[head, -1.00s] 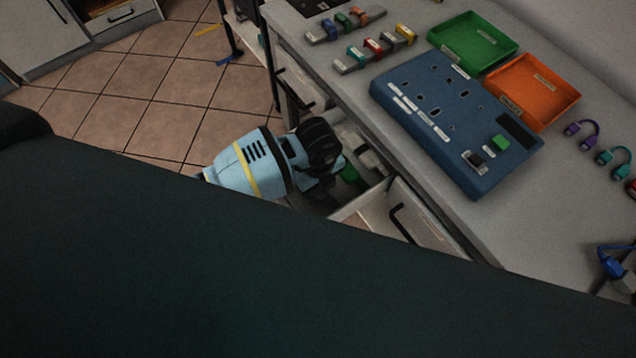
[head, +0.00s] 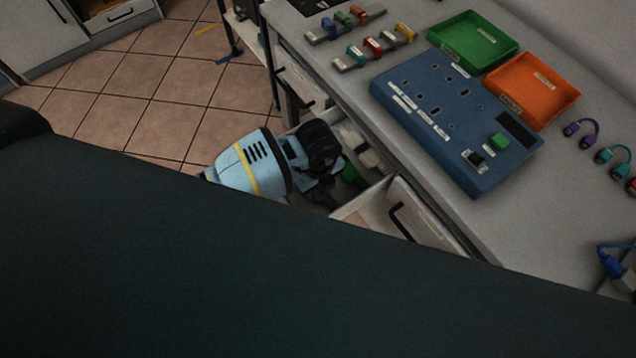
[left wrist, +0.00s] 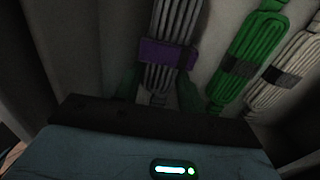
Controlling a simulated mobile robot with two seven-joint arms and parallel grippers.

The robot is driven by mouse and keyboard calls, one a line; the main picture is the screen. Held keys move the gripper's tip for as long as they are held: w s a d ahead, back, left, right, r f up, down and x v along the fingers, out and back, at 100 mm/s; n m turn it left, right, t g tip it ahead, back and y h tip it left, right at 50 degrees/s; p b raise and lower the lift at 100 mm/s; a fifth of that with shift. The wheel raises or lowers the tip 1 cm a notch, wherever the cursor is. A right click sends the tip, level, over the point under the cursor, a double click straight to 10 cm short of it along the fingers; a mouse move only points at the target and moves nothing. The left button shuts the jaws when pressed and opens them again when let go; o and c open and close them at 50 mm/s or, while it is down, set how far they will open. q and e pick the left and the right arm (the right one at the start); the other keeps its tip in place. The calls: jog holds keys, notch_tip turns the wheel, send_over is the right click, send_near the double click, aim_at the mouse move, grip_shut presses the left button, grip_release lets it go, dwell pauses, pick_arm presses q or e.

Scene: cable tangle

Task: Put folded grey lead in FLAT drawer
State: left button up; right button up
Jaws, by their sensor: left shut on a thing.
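A folded grey lead (left wrist: 172,20) with a purple band stands between the green fingertips of my left gripper (left wrist: 158,88) in the left wrist view. The gripper is shut on it. In the head view my left gripper (head: 322,188) points down into an open drawer (head: 376,206) under the worktop; its fingers and the grey lead are hard to see there. A folded green lead (left wrist: 246,58) and a folded whitish lead (left wrist: 292,72), each with a dark band, lie to the right in the left wrist view. No drawer label is readable. My right gripper is not in view.
The worktop (head: 440,205) overhangs beside the drawer. It carries a blue socket board (head: 425,105), a green tray (head: 478,38), an orange tray (head: 535,90) and several small coloured leads. My dark arm covers the lower head view.

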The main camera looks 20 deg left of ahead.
pick_arm(q)
jog(key=o, duration=1.2)
jog(key=shift+r+p, duration=1.1)
jog(key=shift+r, duration=0.4)
notch_tip(320, 180, up, 6)
jog(key=p, duration=0.3)
jog(key=shift+p, duration=0.4)
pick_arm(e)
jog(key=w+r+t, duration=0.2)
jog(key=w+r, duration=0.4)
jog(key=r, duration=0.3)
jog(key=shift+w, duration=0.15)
